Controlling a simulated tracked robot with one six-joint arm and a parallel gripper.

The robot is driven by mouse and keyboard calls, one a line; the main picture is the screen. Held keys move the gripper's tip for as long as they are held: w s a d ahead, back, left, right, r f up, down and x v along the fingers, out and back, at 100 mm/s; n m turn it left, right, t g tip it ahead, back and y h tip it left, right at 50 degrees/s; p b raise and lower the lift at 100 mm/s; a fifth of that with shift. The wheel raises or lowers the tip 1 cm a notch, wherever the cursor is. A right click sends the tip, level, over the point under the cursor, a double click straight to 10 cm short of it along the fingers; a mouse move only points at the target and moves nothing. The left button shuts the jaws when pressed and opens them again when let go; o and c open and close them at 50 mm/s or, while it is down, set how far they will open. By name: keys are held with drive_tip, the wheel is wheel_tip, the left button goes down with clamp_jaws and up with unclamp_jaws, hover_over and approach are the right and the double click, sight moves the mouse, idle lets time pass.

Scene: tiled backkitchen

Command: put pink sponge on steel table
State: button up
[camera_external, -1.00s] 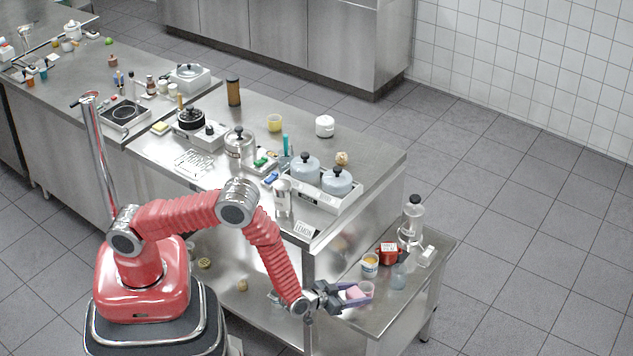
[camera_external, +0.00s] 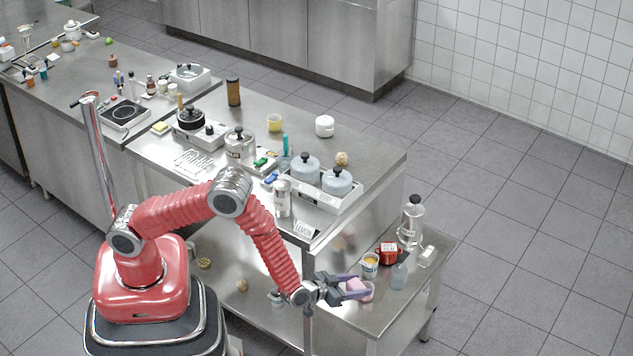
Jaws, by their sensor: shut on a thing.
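The pink sponge (camera_external: 355,285) is between the fingers of my gripper (camera_external: 352,284). My gripper is shut on it, at the left edge of the low steel side table (camera_external: 385,318). A small pinkish cup (camera_external: 368,292) is right beside the sponge. I cannot tell whether the sponge touches the cup or the tabletop. The fingers hide part of the sponge. A higher steel table (camera_external: 365,143) stands behind, with a crowded top.
On the side table are a yellow-and-white tub (camera_external: 370,265), a red tin (camera_external: 389,253), a grey-blue bottle (camera_external: 399,275) and a clear bottle (camera_external: 411,222). The side table's front part is clear. A tray with two grey-blue pots (camera_external: 337,181) stands on the higher table.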

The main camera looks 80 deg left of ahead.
drive_tip(key=shift+s+d+f, duration=0.3)
drive_tip(key=shift+d+f, duration=0.1)
drive_tip(key=shift+f, duration=0.2)
drive_tip(key=s+r+m+h, duration=0.2)
drive_tip(key=s+r, duration=0.2)
drive_tip(key=r, duration=0.7)
drive_tip(key=s+a+r+m+t+h, duration=0.1)
drive_tip(key=s+r, duration=0.4)
drive_tip(key=r, duration=0.7)
drive_tip(key=shift+a+m+h, duration=0.3)
drive_tip(key=shift+m+h, duration=0.4)
drive_tip(key=shift+h, duration=0.3)
drive_tip(key=shift+r, duration=0.1)
drive_tip(key=a, duration=0.7)
